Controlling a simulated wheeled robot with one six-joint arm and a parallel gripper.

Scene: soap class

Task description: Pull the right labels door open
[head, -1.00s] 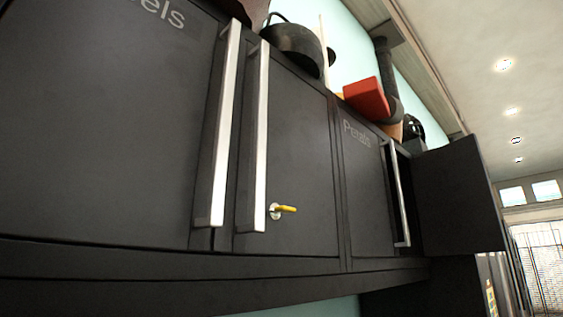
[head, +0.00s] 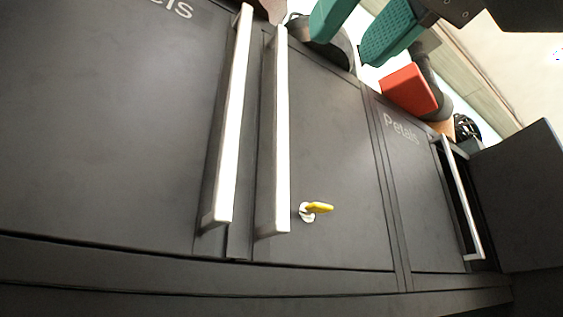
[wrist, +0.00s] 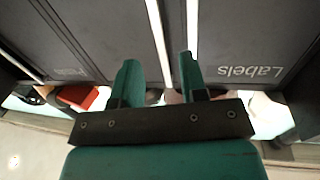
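The right labels door (head: 330,150) is dark grey and shut, with a long white bar handle (head: 281,130) on its left edge and a yellow key (head: 318,208) in a lock. In the wrist view, which is upside down, this handle (wrist: 157,35) lines up between my two fingers. My gripper (head: 342,50) has teal fingers spread apart and empty. In the head view it is at the top, above and right of the handle's upper end. It also shows in the wrist view (wrist: 158,62). I see no contact with the handle.
The left labels door (head: 110,120) has its own parallel white handle (head: 232,120) close by. The petals cabinet (head: 415,190) is to the right, and a dark door panel (head: 520,200) sticks out beyond it. A red block (head: 409,90) and dark items stand on top.

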